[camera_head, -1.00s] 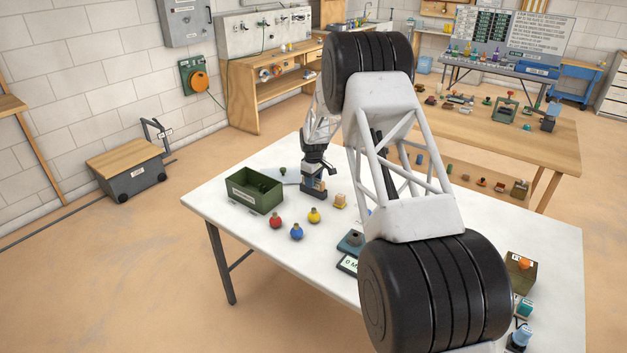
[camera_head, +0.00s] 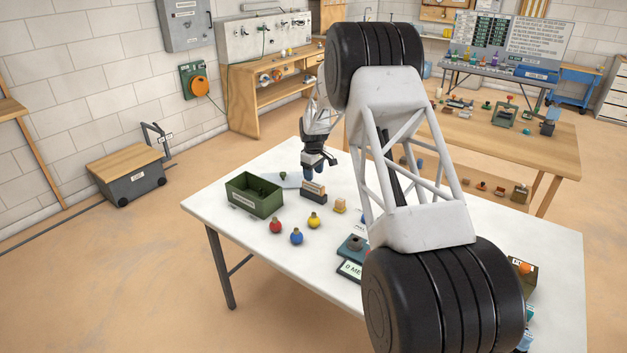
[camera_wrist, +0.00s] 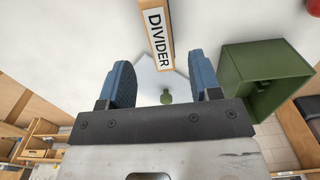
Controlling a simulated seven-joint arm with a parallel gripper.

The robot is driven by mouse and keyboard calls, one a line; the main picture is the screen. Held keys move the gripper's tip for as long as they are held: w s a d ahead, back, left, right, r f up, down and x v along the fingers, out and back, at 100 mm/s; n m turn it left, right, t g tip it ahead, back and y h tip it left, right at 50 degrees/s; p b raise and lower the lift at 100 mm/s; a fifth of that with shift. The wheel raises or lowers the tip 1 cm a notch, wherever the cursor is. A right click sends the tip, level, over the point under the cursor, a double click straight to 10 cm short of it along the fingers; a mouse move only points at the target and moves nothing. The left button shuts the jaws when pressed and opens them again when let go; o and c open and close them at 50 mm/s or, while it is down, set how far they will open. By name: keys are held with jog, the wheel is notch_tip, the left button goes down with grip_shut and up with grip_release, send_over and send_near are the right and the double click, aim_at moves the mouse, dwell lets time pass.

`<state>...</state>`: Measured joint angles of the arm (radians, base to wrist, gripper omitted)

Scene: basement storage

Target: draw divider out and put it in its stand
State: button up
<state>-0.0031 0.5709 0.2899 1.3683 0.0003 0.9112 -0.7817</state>
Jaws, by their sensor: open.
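A light wooden piece with a white "DIVIDER" label (camera_wrist: 159,40) shows at the top of the wrist view.
The table's left front is clear.

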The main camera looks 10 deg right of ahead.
jog(key=shift+r, duration=1)
jog(key=shift+s+r, duration=0.1)
jog(key=shift+r, duration=0.05)
jog(key=shift+s+r, duration=0.2)
jog(key=shift+r, duration=0.05)
jog(key=s+r+m+t, duration=0.1)
jog(key=s+r+m, duration=0.1)
jog(key=s+r, duration=1.15)
jog(key=s+r+m, duration=0.2)
jog(key=s+r, duration=0.9)
jog(key=s, duration=0.6)
jog(key=s+m+t, duration=0.1)
jog(key=s+m, duration=0.4)
jog(key=s, duration=3.4)
jog(key=shift+d+f+t, duration=0.25)
jog(key=shift+d+t, duration=0.05)
jog(key=shift+d, duration=0.05)
